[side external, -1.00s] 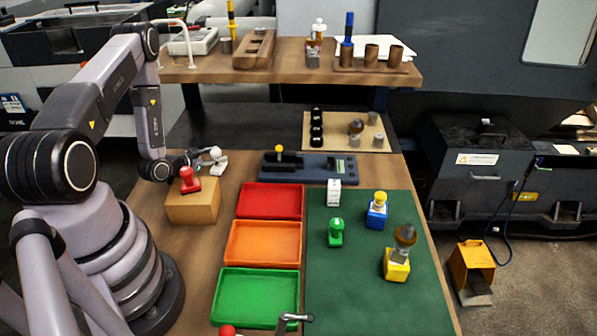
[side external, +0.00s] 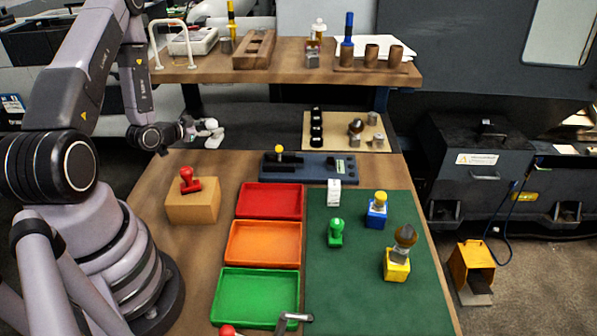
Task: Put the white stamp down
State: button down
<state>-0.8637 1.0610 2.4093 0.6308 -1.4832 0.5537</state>
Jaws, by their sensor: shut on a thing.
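My gripper (side external: 195,128) is shut on the white stamp (side external: 212,129). It holds the stamp in the air behind and above the cardboard box, over the back left of the bench. The stamp appears to point to the right, with its rounded white end showing. The fingers are small in this view and partly hide the stamp. Nothing visible touches the stamp from below.
A red stamp (side external: 189,181) stands on the cardboard box (side external: 192,207). Red (side external: 270,216), orange (side external: 262,261) and green (side external: 255,317) trays look empty. The green mat (side external: 370,290) holds a green stamp (side external: 336,233) and several blocks. A raised shelf (side external: 280,72) stands behind.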

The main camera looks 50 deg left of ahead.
jog(key=w+d+m+g+h, duration=0.1)
jog(key=w+d+m+h, duration=0.15)
jog(key=d, duration=0.65)
jog(key=w+d+m+h, duration=0.2)
jog(key=d+m+h, duration=0.2)
jog(key=d, duration=0.5)
jog(key=w+d+m+g+h, duration=0.1)
jog(key=w+d+m+h, duration=0.2)
jog(key=d, duration=0.5)
jog(key=s+d+f+m+g+h, duration=0.1)
jog(key=s+d+m+g+h, duration=0.3)
jog(key=d, duration=0.6)
jog(key=s+d+f+m+g+h, duration=0.1)
jog(key=s+d+m+g+h, duration=0.3)
jog(key=d, duration=0.7)
jog(key=shift+n+t+y, duration=0.5)
jog(key=shift+n+y, duration=0.15)
jog(key=shift+y, duration=0.2)
jog(key=f, duration=0.4)
jog(key=s+f, duration=0.1)
jog(key=f, duration=0.1)
jog(key=shift+a, duration=0.25)
jog(key=shift+f, duration=0.35)
jog(key=c, duration=0.8)
grip_release()
jog(key=shift+f, duration=0.1)
